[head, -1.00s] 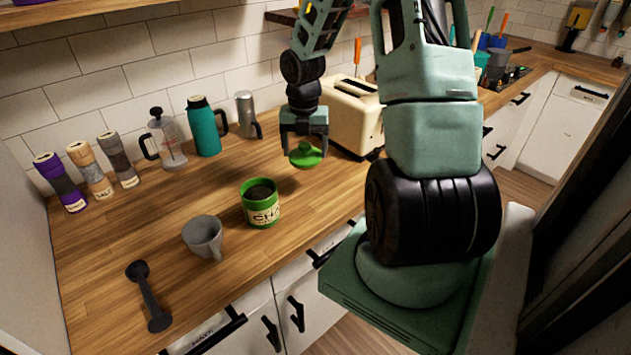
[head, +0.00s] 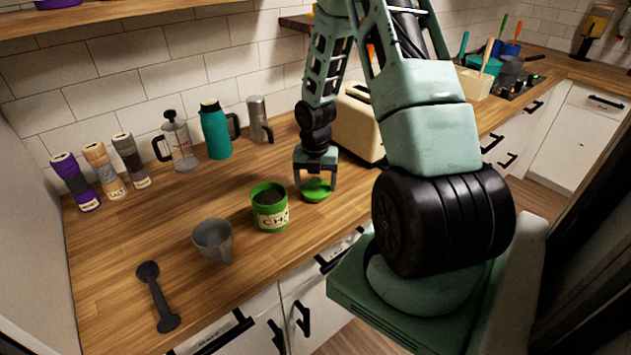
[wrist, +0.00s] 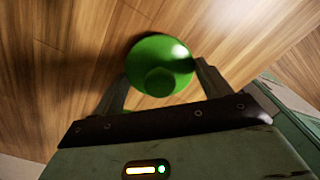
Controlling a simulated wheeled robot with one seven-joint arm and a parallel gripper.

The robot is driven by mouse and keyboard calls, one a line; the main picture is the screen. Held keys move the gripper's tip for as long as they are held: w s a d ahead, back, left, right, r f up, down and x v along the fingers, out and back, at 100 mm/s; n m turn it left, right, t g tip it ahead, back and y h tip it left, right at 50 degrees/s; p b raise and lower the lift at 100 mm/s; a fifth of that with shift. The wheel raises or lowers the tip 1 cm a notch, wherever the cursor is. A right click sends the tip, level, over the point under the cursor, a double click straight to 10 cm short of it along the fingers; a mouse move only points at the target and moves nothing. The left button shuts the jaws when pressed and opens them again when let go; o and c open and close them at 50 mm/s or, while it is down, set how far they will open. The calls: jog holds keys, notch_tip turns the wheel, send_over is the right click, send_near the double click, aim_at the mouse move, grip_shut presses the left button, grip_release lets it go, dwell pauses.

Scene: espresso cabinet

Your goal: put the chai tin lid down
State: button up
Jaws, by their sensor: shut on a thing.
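The green chai tin lid (head: 315,190) is between the fingers of my gripper (head: 315,182), low at the wooden counter, to the right of the tin. In the wrist view the round lid (wrist: 160,62) shows with its knob towards the camera, and my gripper (wrist: 158,82) is shut on it. I cannot tell for sure whether the lid touches the counter. The green chai tin (head: 270,212) stands upright and open on the counter, with dark contents, apart from the lid.
A grey cup (head: 213,240) and a dark tamper-like tool (head: 158,297) are on the counter (head: 110,260) at left. A cream toaster (head: 357,125) stands close behind my gripper. A teal flask (head: 215,132), French press (head: 180,145), silver jug (head: 258,120) and shakers line the wall.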

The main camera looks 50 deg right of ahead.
aim_at(316, 179)
jog(key=o, duration=1)
jog(key=shift+f, duration=0.1)
jog(key=shift+c, duration=0.2)
notch_tip(316, 179, up, 12)
jog(key=shift+r, duration=0.2)
